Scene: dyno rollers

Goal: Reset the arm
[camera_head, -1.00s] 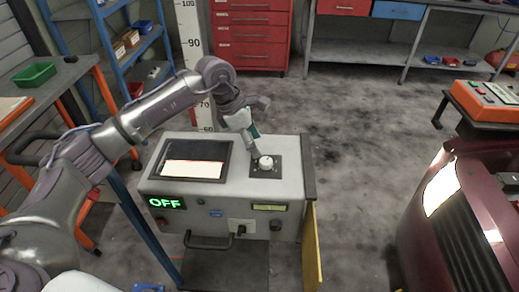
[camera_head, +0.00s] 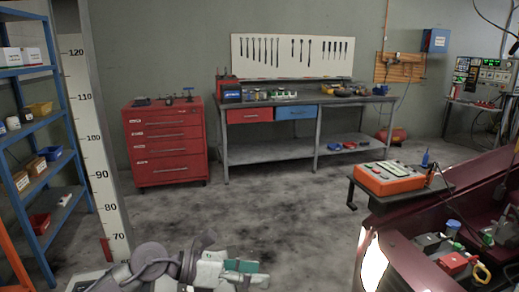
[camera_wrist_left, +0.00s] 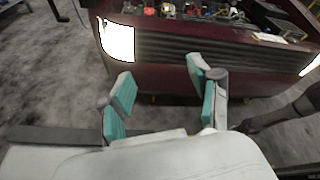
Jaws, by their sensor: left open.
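My left gripper (camera_head: 241,266) shows at the bottom of the head view, with its wrist beside it. In the left wrist view its two teal-padded fingers (camera_wrist_left: 160,98) stand wide apart with nothing between them. Beyond the fingers is the front of the dark red car (camera_wrist_left: 165,75), with a lit headlight (camera_wrist_left: 117,40). The control console seen earlier is mostly out of the head view; only a pale corner (camera_head: 88,280) shows at the bottom. My right gripper is not in view.
The dark red car (camera_head: 400,262) stands at the right, its engine bay open. An orange device (camera_head: 388,177) sits on a stand by it. A red drawer cabinet (camera_head: 166,145), a workbench (camera_head: 268,152) and blue shelves (camera_head: 38,150) stand farther back. The middle floor is clear.

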